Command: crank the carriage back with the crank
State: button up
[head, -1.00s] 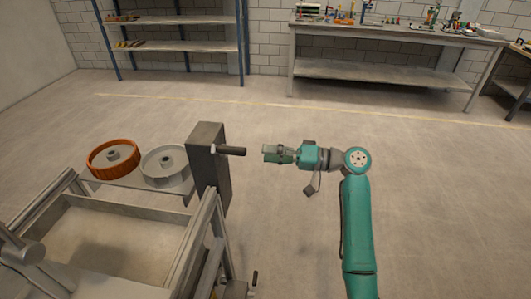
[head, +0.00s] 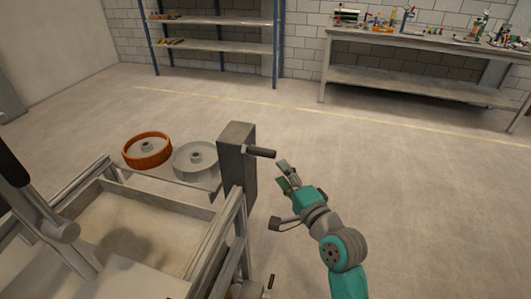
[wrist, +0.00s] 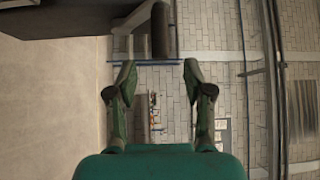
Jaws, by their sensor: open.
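The crank's dark handle (head: 261,152) sticks out to the right from the top of a grey upright post (head: 237,165) on the sandbed's right side. My gripper (head: 280,174) is just right of and in front of the handle, apart from it, with its fingers apart and nothing between them. In the wrist view the handle (wrist: 160,30) stands ahead of the open fingers (wrist: 157,78), roughly centred between them. A second small dark handle (head: 271,281) shows low at the sandbed's right side. I cannot tell which part is the carriage.
The sandbed frame (head: 222,235) holds pale sand. A shelf (head: 215,48) and a workbench (head: 420,85) stand at the back. The floor right of the post is clear.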

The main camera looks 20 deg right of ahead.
aim_at(269, 157)
jog(key=w, duration=0.3)
jog(key=w+a, duration=0.1)
jog(key=w, duration=0.6)
jog(key=shift+a+r, duration=0.2)
jog(key=shift+a, duration=0.1)
jog(key=shift+s, duration=0.1)
grip_shut()
